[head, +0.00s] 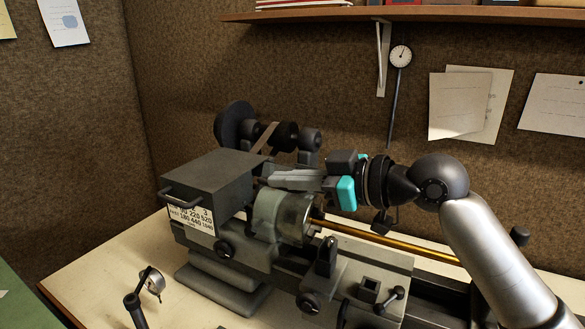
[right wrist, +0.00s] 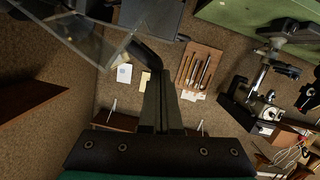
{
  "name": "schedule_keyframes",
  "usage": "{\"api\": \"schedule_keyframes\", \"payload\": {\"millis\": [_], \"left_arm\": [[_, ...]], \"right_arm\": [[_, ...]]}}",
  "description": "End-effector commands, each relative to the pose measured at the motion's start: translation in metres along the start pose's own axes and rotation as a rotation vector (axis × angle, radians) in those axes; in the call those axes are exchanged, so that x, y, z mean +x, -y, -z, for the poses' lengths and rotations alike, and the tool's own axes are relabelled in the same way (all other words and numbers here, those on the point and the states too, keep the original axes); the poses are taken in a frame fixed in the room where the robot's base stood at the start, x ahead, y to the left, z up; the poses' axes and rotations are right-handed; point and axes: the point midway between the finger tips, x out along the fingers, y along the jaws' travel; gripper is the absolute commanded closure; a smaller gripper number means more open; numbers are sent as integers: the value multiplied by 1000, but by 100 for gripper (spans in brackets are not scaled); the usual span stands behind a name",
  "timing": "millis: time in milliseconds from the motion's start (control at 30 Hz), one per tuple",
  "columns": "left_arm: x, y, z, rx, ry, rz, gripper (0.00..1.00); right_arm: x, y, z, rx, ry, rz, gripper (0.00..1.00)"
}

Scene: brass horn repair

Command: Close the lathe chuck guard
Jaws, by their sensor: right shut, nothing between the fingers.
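The lathe (head: 205,180) stands on the bench in the head view, its dark headstock box at the left. A clear, curved chuck guard (head: 290,212) shows at the chuck, just right of the headstock. Its clear panel also seems to show at the upper left of the right wrist view (right wrist: 88,38). I cannot tell how far down the guard sits. My right gripper (head: 272,180) is shut and empty, pointing left just above the guard; whether it touches is unclear. Its closed fingers also show in the right wrist view (right wrist: 160,75). My left gripper is not in view.
A brass rod (head: 385,238) runs right from the chuck along the bed. Behind the headstock are a belt and pulleys (head: 275,136). A dial gauge (head: 400,56) hangs on the wall under a shelf (head: 420,14). A small stand (head: 143,295) is at the front left.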

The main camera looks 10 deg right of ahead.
Motion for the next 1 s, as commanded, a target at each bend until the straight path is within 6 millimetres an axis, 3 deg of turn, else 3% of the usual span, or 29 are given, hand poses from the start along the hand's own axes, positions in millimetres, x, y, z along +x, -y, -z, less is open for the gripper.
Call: {"api": "schedule_keyframes", "payload": {"millis": [33,200,500,1000], "left_arm": [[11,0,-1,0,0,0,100],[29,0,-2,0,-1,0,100],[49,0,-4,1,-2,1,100],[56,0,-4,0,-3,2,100]], "right_arm": [[3,6,-14,-42,5,-9,100],[8,16,-37,-174,4,-41,100],[15,24,-66,-338,3,-81,100],[18,25,-75,-404,1,-97,100]]}}
